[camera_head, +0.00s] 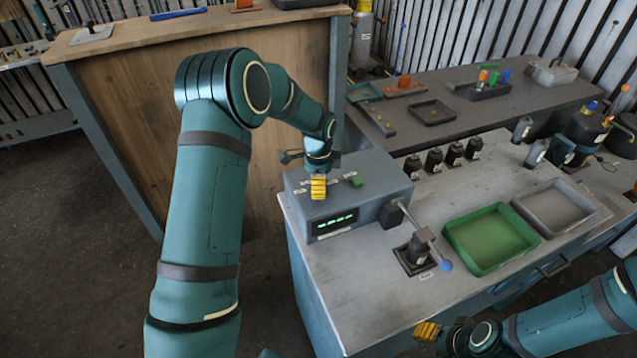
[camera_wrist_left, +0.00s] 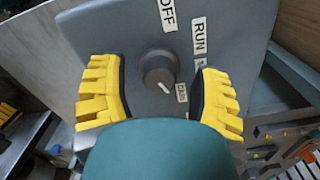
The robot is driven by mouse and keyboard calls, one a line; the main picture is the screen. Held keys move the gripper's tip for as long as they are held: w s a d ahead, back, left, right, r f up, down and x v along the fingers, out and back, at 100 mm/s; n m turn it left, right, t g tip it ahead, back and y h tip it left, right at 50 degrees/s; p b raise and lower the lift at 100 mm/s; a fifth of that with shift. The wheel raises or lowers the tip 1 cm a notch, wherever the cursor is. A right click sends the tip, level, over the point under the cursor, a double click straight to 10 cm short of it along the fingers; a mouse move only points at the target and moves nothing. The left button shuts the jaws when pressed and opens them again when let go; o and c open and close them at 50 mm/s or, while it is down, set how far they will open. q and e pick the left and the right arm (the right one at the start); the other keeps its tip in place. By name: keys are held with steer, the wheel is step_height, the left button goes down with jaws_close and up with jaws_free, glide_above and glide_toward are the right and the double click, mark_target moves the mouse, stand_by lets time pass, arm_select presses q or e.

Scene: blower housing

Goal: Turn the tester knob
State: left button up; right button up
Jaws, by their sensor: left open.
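The tester (camera_head: 375,179) is a grey box with a green lit display, standing at the left end of the workbench. My left gripper (camera_head: 319,187) is over its top panel and hides the knob in the head view. In the left wrist view the dark round knob (camera_wrist_left: 158,66) sits between the spread yellow fingers of the left gripper (camera_wrist_left: 160,85), with gaps on both sides. Its white pointer line faces down-right, toward a small, hard-to-read label. Labels OFF (camera_wrist_left: 168,14) and RUN (camera_wrist_left: 199,35) lie above and to the right. My right gripper (camera_head: 427,331) is low at the bench front, away from the tester.
A green button (camera_head: 355,181) is on the tester top. A lever fixture with a blue ball (camera_head: 445,265) stands right of the tester. A green tray (camera_head: 490,262), a grey tray (camera_head: 590,212) and several black cylinders are farther right. The bench front left is clear.

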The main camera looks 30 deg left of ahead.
arm_select(q)
jaws_close()
